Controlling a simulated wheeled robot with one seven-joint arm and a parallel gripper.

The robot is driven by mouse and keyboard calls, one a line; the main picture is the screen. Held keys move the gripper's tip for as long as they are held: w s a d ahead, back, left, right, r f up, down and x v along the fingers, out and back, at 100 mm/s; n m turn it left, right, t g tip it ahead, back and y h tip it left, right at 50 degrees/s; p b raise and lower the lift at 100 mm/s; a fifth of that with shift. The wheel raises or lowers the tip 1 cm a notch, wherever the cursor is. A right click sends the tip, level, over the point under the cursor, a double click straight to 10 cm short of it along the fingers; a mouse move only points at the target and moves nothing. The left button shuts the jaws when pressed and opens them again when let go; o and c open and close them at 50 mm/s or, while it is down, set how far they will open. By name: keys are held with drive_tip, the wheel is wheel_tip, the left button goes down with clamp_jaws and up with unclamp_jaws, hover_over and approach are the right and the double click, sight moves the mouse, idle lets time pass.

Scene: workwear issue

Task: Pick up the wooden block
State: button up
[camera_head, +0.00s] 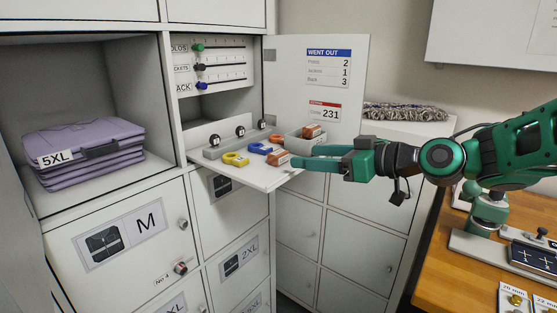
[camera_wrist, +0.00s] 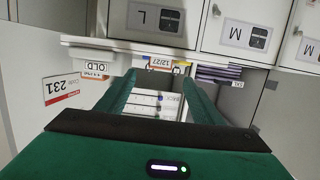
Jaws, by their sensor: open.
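A small orange-brown block (camera_head: 277,157), which looks like the wooden block, lies near the front edge of the fold-down shelf (camera_head: 262,180) in the head view. My gripper (camera_head: 301,158) reaches in from the right with its fingertips close beside the block. In the upside-down wrist view the two green fingers (camera_wrist: 159,76) are spread apart. A block end with a "12/27" label (camera_wrist: 159,62) shows in line with the gap between their tips. I cannot tell whether the fingers touch it.
A yellow tag (camera_head: 234,159) and a blue item (camera_head: 261,148) lie left of the block. Behind it stands a grey box (camera_head: 303,145) holding another orange-brown piece. An upright door panel (camera_head: 316,88) stands at the back.

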sight(284, 154)
drive_tip(key=x, duration=0.5)
drive_tip(key=shift+w+a+r, duration=0.2)
drive_tip(key=shift+a, duration=0.2)
drive_tip(key=shift+x, duration=2.55)
drive_tip(key=shift+d+f, duration=0.1)
drive_tip(key=shift+f, duration=0.05)
drive_tip(key=c, duration=1.1)
